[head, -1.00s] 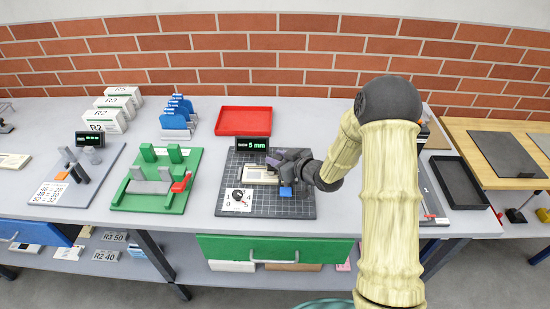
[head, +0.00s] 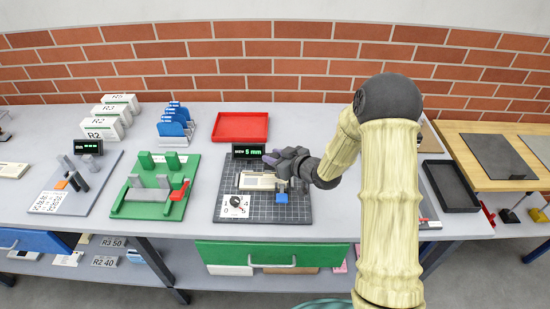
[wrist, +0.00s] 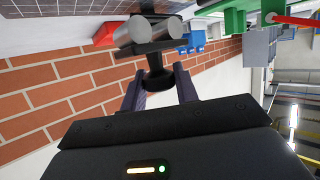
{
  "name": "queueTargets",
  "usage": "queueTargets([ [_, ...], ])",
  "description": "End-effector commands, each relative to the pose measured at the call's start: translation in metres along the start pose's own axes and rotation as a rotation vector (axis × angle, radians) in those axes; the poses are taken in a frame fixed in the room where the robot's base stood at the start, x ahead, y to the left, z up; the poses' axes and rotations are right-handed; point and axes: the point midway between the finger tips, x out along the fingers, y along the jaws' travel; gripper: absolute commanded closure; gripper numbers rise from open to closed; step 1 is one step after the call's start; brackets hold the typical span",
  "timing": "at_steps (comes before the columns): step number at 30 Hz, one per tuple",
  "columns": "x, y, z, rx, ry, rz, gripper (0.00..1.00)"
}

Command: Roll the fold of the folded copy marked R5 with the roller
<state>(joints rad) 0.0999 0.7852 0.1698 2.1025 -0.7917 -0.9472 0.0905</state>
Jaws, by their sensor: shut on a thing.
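A cream folded copy (head: 257,181) lies on the dark gridded mat (head: 293,212), beside a blue block (head: 282,198). I cannot read its mark. My gripper (head: 277,161) is over the back right of the mat, close to the copy. In the wrist view my gripper (wrist: 160,74) is shut on the roller's black stem, and the roller's grey cylinders (wrist: 152,35) stick out beyond the fingertips. In the head view the roller is mostly hidden by the gripper, so I cannot tell whether it touches the copy.
A small display (head: 249,150) reading 5 mm stands behind the mat, and a dial card (head: 236,206) lies at its front left. A green fixture (head: 157,185) is to the left. A red tray (head: 240,127) lies behind. A black tray (head: 451,186) is at the right.

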Motion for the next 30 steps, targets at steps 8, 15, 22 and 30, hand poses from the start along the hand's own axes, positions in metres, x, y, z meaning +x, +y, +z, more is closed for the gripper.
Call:
queueTargets([
  [8,-0.007,0.0,-0.021,-0.001,0.002,0.0,1.0],
  [15,-0.011,0.0,-0.032,-0.001,0.002,0.0,1.0],
  [22,-0.011,0.0,-0.032,-0.001,0.001,0.0,1.0],
  [30,-0.011,0.0,-0.032,-0.001,0.001,0.0,1.0],
])
